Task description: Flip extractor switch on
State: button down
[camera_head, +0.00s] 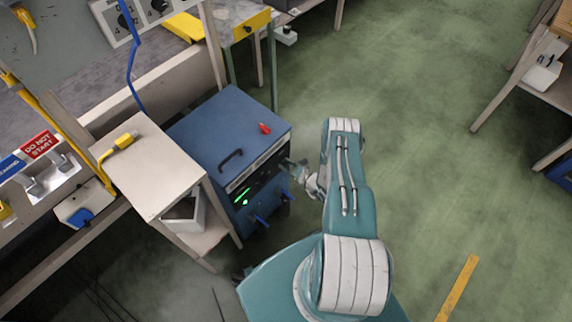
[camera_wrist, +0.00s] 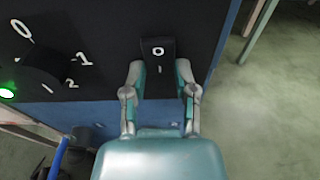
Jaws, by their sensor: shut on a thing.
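The blue extractor box (camera_head: 215,128) stands on the floor, its dark front panel facing my arm. In the wrist view its black rocker switch (camera_wrist: 159,50) shows a white O above and an I below. My gripper (camera_wrist: 160,78) is at the panel, with one finger on each side of the switch, shut on it. In the head view my gripper (camera_head: 300,172) is small at the panel's right end, and the switch cannot be made out there. I cannot tell which side of the rocker is pressed in.
A black dial (camera_wrist: 48,62) marked 0, 1, 2 sits left of the switch, with a green light (camera_wrist: 7,93) beyond. Blue handles (camera_head: 261,220) stick out below. A beige stand (camera_head: 150,165) adjoins the box on the left. Green floor (camera_head: 430,150) is open on the right.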

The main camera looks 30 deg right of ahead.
jog(key=shift+c, duration=2)
grip_release()
jog(key=v, duration=1.2)
jog(key=shift+w+f, duration=0.1)
